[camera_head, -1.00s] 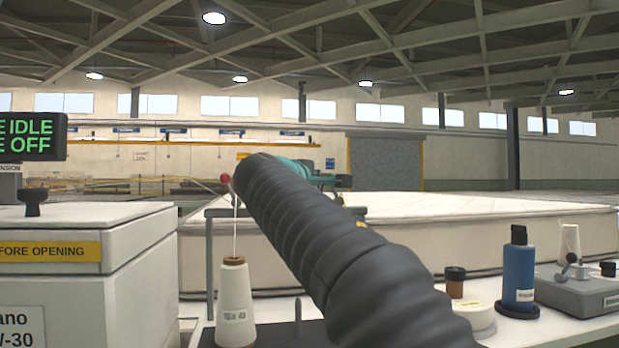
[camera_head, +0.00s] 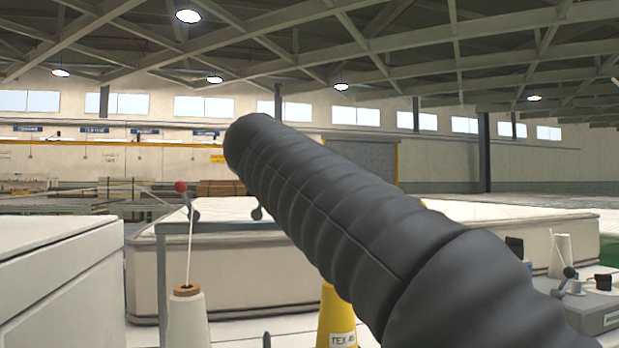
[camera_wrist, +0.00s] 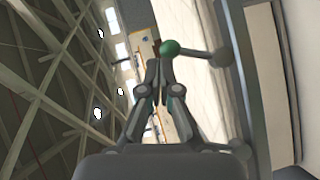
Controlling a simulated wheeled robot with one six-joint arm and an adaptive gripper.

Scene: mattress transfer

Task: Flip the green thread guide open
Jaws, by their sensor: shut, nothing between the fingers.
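The green thread guide (camera_wrist: 171,48) shows in the wrist view as a green ball on a short grey lever, which joins a grey rail (camera_wrist: 237,95) at its right end. My gripper (camera_wrist: 157,63) is shut and empty. Its fingertips appear just below and left of the green ball; I cannot tell whether they touch it. In the head view my dark ribbed arm covers the gripper, and no green ball shows there.
In the head view a red-balled guide (camera_head: 181,186) stands left of my arm, with thread rising from a white cone (camera_head: 187,318). A grey frame (camera_head: 163,275) stands before a mattress (camera_head: 215,265). A yellow cone (camera_head: 336,310) is partly behind my arm; a grey device (camera_head: 598,310) is at right.

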